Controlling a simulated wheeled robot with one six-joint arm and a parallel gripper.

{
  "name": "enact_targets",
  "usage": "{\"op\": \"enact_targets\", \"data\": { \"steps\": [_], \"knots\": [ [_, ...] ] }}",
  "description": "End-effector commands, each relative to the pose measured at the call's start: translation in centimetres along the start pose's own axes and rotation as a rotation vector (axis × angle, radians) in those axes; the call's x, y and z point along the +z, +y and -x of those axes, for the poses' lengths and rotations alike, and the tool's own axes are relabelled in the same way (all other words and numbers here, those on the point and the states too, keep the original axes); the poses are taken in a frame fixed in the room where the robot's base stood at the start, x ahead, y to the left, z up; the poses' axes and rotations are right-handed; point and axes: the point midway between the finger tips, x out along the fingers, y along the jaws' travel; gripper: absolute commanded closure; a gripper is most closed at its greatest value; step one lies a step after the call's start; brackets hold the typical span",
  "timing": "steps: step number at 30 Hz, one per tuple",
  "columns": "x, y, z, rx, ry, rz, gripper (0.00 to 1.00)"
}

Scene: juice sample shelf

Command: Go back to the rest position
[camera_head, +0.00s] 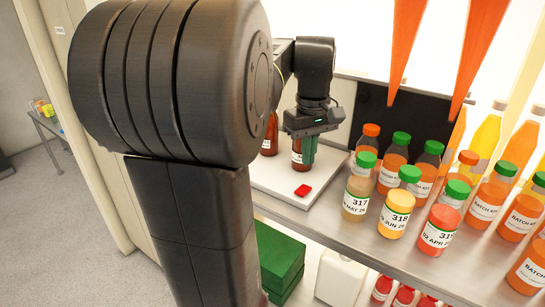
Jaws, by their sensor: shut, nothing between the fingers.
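My gripper (309,157) is at the end of my arm, pointing down over the white tray (275,185) at the left part of the shelf. Its green fingers are shut with nothing between them. One brown bottle (297,158) shows close behind and beside the fingers. I cannot tell whether they touch it. Another brown bottle (270,135) stands to the left, partly hidden by my arm. A small red piece (303,191) lies on the tray in front of the gripper.
Several juice bottles with green or orange caps, such as a red one (439,231), crowd the shelf (345,218) right of the tray. A dark panel (376,117) stands behind. Below are a green box (280,262) and a white jug (340,279). Open floor (60,220) lies left.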

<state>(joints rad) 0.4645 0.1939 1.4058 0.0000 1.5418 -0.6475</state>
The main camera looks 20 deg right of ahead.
Motion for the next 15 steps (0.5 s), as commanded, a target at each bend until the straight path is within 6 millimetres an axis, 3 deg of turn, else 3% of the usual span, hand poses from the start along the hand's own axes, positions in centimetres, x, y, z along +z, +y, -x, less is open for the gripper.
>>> {"op": "enact_targets", "data": {
  "steps": [15],
  "knots": [
    [0.0,0.0,-4.8,0.000,0.000,0.000,1.00]
  ]
}}
